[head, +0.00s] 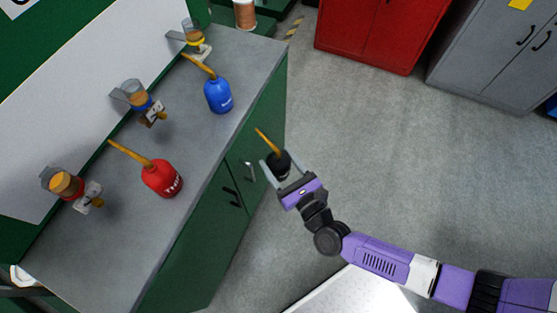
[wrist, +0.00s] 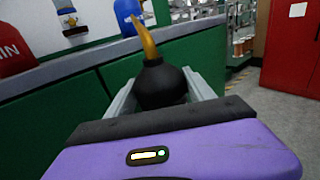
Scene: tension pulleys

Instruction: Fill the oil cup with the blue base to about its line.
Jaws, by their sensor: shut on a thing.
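The oil cup with the blue base (head: 138,97) is mounted on the wall panel behind the counter, between two others; amber oil shows in its clear bowl. It also shows in the wrist view (wrist: 68,14), cut off at the top. My gripper (head: 279,168) is shut on a black oil can (wrist: 162,85) with a long amber spout. It holds the can off the counter's right edge, over the floor, with the spout pointing up and to the left in the head view. The cup's line is too small to make out.
A red can (head: 161,178) and a blue can (head: 218,95) stand on the grey counter (head: 185,130). A cup with a yellow base (head: 195,38) and one with a red base (head: 68,185) flank the blue-based cup. A red cabinet (head: 370,35) stands beyond open floor.

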